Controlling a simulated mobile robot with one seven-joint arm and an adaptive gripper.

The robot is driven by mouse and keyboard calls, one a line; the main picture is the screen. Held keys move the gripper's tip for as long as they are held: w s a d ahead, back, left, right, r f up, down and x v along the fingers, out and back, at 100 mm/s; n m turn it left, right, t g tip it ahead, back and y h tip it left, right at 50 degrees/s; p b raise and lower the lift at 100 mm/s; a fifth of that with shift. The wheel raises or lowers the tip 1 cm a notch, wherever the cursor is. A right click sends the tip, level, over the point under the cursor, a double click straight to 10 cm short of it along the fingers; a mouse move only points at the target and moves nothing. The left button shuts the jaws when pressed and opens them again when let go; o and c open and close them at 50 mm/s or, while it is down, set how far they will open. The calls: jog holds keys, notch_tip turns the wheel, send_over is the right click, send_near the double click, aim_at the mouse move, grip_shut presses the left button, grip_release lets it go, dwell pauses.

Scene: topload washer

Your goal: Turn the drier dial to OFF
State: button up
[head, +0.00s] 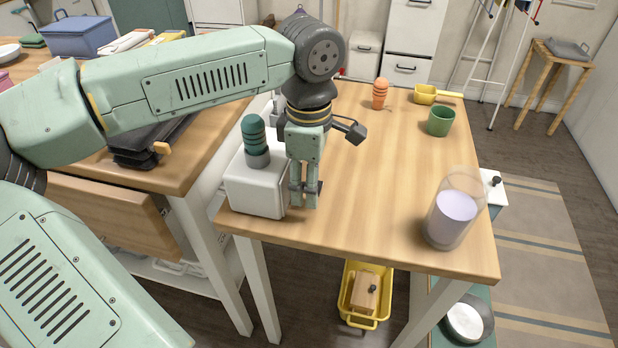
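I cannot make out a drier or a dial marked OFF in the head view. My gripper (305,193) points down close to the right side of a white box (253,192) at the near left corner of the wooden table. I cannot tell whether it touches the box. The two fingers are close together, and any gap or anything between them is unclear. A dark green ridged object with a grey base (255,140) stands upright on the box, left of my gripper.
The table (375,190) is clear in the middle. A clear jar with lilac contents (453,212), a green cup (441,121), a yellow scoop (427,94) and an orange ridged object (380,93) stand on it. A yellow bin (352,322) is below.

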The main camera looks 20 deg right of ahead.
grip_shut()
dwell(0.3)
jog(key=shift+f+b, duration=0.15)
jog(key=shift+b, duration=0.3)
